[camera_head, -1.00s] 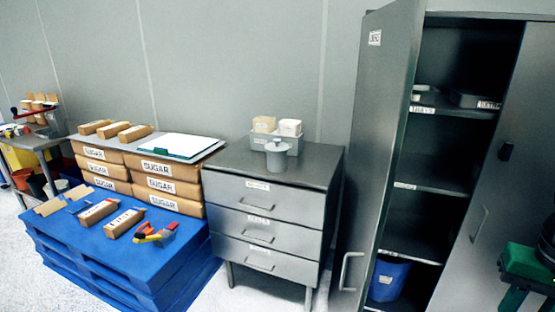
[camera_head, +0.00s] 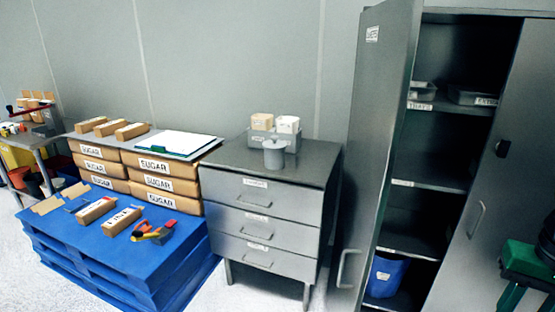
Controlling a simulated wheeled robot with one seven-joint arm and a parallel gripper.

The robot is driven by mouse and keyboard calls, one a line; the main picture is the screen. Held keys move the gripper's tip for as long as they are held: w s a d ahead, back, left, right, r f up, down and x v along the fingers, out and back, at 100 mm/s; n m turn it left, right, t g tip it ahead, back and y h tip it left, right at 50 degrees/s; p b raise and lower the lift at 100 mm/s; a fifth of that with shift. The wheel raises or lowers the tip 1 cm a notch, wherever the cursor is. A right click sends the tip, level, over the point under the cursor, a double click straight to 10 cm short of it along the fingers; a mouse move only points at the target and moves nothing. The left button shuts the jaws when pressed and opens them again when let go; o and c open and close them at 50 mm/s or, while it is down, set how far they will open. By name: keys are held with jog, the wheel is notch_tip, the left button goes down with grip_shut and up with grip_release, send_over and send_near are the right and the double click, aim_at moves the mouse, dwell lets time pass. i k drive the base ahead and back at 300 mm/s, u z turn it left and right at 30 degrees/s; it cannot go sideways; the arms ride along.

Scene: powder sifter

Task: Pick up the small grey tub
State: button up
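A small grey round tub (camera_head: 274,154) stands upright on top of the grey drawer unit (camera_head: 225,153), near its front edge. It has a wider rim. Just behind it is a grey open bin (camera_head: 292,144) with two pale boxes in it. Grey trays (camera_head: 422,91) also sit on the upper shelf of the open cupboard. My gripper is not in view, so its state is hidden.
A tall cupboard (camera_head: 480,215) at right has its door (camera_head: 380,120) swung open, close to the drawer unit. A blue pallet (camera_head: 110,250) with sugar packs stands at left. A green object (camera_head: 525,262) is at the right edge. The drawer top's left side is clear.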

aim_at(274, 158)
jog(key=z, duration=2.1)
jog(key=k, duration=1.2)
jog(key=u, duration=2.05)
jog(key=i, duration=1)
